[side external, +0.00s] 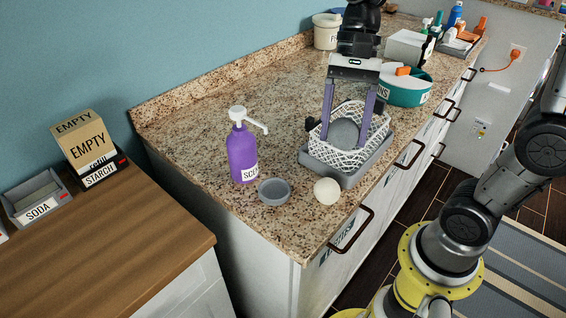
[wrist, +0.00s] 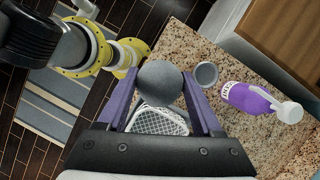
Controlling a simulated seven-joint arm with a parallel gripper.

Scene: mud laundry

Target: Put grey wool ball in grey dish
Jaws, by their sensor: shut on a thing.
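The grey wool ball (side external: 344,133) is between the fingers of my gripper (side external: 347,126), which is shut on it. In the side view the ball overlaps the white mesh basket (side external: 347,159); how far it is above or inside the basket is hard to tell. The wrist view shows the ball (wrist: 160,83) held at the fingertips of my gripper (wrist: 159,88), with the basket (wrist: 158,122) behind it. The small grey dish (side external: 274,191) stands on the granite counter, in front-left of the basket. It looks empty in the wrist view (wrist: 206,75).
A cream ball (side external: 327,190) lies just right of the dish. A purple pump bottle (side external: 243,154) stands upright behind-left of the dish. The basket sits on a grey tray (side external: 348,180). A teal tub (side external: 407,92) is farther back. The counter's front-left corner (side external: 291,232) is clear.

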